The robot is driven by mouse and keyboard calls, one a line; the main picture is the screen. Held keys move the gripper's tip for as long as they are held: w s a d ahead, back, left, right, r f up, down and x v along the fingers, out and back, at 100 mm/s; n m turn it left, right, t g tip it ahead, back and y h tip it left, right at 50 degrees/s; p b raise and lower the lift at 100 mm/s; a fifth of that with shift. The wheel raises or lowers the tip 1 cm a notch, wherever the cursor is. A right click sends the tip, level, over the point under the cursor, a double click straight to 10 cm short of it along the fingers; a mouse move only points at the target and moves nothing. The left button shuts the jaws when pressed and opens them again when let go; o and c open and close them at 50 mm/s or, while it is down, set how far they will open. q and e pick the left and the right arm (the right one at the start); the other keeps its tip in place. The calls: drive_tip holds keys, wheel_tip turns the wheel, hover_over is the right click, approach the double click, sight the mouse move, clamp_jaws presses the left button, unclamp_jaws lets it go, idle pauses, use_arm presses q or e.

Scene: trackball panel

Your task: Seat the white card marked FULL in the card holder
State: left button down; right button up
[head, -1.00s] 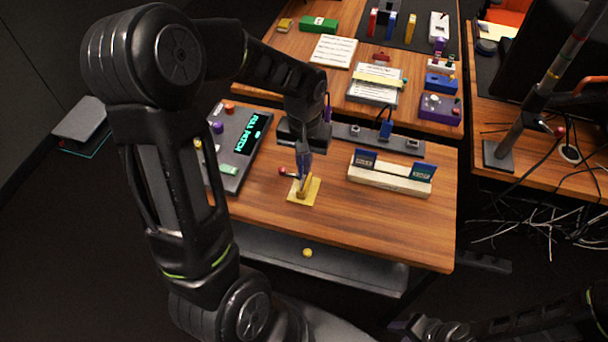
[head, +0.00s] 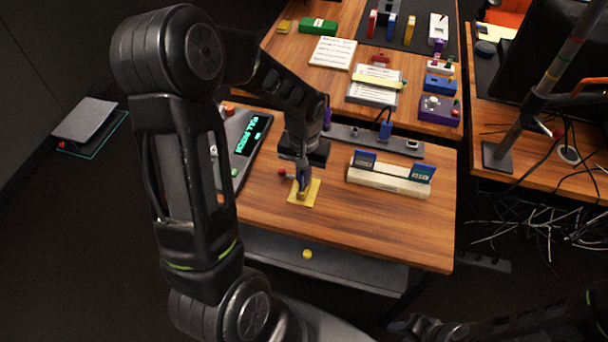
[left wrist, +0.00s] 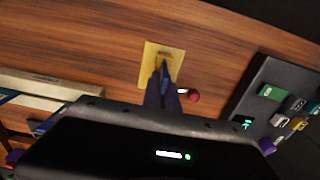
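I cannot make out a white card marked FULL. My left gripper (head: 303,187) points down over a yellow square (head: 299,202), left of the holder. My right gripper (head: 425,326) is dark and unclear at the bottom.
A dark panel with a lit green screen (head: 252,136) stands left of the gripper, partly behind my arm. A red ball (head: 282,172) is beside the yellow square. A grey strip with a blue plug (head: 386,130) runs behind the holder. Table is clear in front of the holder.

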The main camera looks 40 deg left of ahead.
use_arm(q)
drive_tip(key=shift+s+d+f+b, duration=0.1)
drive_tip(key=shift+s+f+b, duration=0.2)
drive_tip(key=shift+f, duration=0.1)
drive_tip(key=shift+s+d+f+b, duration=0.1)
drive_tip(key=shift+s+f+b, duration=0.05)
drive_tip(key=shift+f+b, duration=0.2)
drive_tip(key=c, duration=1.7)
unclamp_jaws()
drive_tip(key=shift+a, duration=0.1)
drive_tip(key=shift+o, duration=0.3)
drive_tip(key=shift+w+r+p, duration=0.1)
drive_tip(key=shift+r+p, duration=0.45)
drive_tip(key=shift+p, duration=0.2)
drive_tip(key=r, duration=1.2)
drive_tip(key=shift+w+a+r, duration=0.1)
drive_tip(key=shift+w+r, duration=0.05)
drive_tip(key=shift+w, duration=0.2)
